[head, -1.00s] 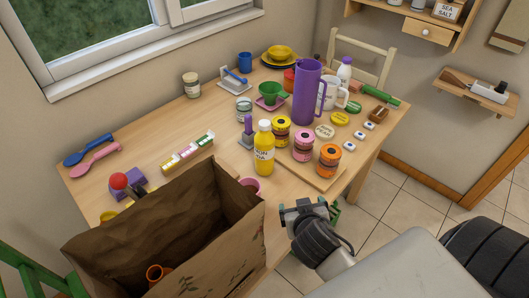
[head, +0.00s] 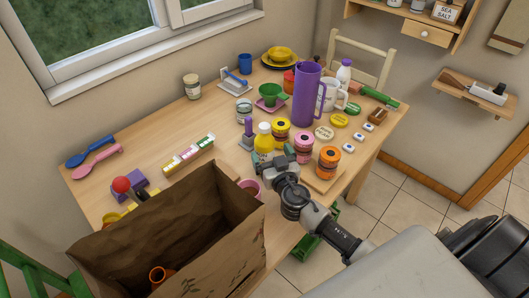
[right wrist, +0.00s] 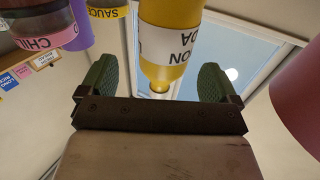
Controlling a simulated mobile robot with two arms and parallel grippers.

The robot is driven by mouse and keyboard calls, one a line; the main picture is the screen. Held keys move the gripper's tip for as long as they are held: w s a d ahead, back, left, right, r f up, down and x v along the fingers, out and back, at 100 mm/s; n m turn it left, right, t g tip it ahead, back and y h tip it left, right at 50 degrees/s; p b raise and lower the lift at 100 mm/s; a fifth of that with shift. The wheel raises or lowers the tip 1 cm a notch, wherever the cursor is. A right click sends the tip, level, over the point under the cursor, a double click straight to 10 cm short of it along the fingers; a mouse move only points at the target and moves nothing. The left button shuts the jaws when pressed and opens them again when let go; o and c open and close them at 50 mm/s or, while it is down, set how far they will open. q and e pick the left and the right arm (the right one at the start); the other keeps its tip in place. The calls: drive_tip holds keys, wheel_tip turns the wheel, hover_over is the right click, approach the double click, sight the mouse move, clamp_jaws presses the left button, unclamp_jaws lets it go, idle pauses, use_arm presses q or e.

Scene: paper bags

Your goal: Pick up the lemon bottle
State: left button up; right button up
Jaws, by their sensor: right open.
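The lemon bottle (head: 263,138) is yellow with a white label and pale cap. It stands upright on the table, its lower part hidden by my right gripper (head: 271,163) in the head view. In the right wrist view the lemon bottle (right wrist: 170,55) appears upside down, between and beyond the two green-padded fingers. My right gripper (right wrist: 156,84) is open there, with a gap on both sides of the bottle. My left gripper is in neither current view.
A large brown paper bag (head: 205,235) stands at the front left, with an orange cup (head: 157,275) inside. A pink cup (head: 250,186) is near the bag.

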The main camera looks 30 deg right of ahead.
sight(264, 144)
drive_tip(key=w+p, duration=0.1)
drive_tip(key=w, duration=0.4)
drive_tip(key=shift+d+f, duration=0.1)
drive_tip(key=shift+f, duration=0.05)
drive_tip(key=shift+s, duration=0.1)
drive_tip(key=shift+c, duration=0.4)
drive_tip(key=c, duration=0.9)
